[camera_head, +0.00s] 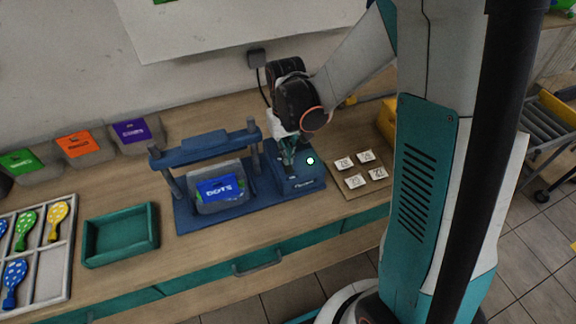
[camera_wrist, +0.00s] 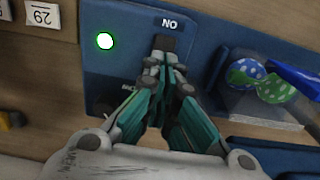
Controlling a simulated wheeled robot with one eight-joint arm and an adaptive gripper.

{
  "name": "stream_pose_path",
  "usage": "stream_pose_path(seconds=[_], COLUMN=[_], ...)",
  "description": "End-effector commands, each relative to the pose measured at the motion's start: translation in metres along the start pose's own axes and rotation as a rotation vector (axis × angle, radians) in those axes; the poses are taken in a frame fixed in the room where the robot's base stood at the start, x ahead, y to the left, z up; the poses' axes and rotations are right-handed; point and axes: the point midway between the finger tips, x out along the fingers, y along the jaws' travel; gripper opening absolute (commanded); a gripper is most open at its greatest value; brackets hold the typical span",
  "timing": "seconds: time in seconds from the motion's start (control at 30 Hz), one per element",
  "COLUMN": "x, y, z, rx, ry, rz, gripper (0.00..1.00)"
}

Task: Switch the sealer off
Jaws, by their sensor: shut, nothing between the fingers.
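The sealer is a blue machine (camera_head: 185,222) on the wooden bench in the head view, with a press frame on the left and a control box (camera_head: 302,182) on the right. A round lamp (camera_head: 310,161) on the box glows pale green; it also glows in the wrist view (camera_wrist: 105,41). In the wrist view an "ON" label (camera_wrist: 170,23) sits on the blue box top, with a dark switch (camera_wrist: 165,43) beside it. My gripper (camera_wrist: 158,68) is shut and empty, its fingertips at the switch, partly hiding it; whether they touch I cannot tell. In the head view my gripper (camera_head: 289,166) points down onto the box.
A clear bag with a blue "DOTS" card (camera_head: 221,188) sits in the press. Numbered cards lie on a board (camera_head: 378,187) right of the box.

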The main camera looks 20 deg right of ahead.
Motion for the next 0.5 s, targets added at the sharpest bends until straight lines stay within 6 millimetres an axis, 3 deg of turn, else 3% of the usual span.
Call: stream_pose_path(seconds=[0.5], x=[0.0078], y=[0.0], z=[0.0], rx=[0.0], ry=[0.0], rz=[0.0], gripper=[0.0])
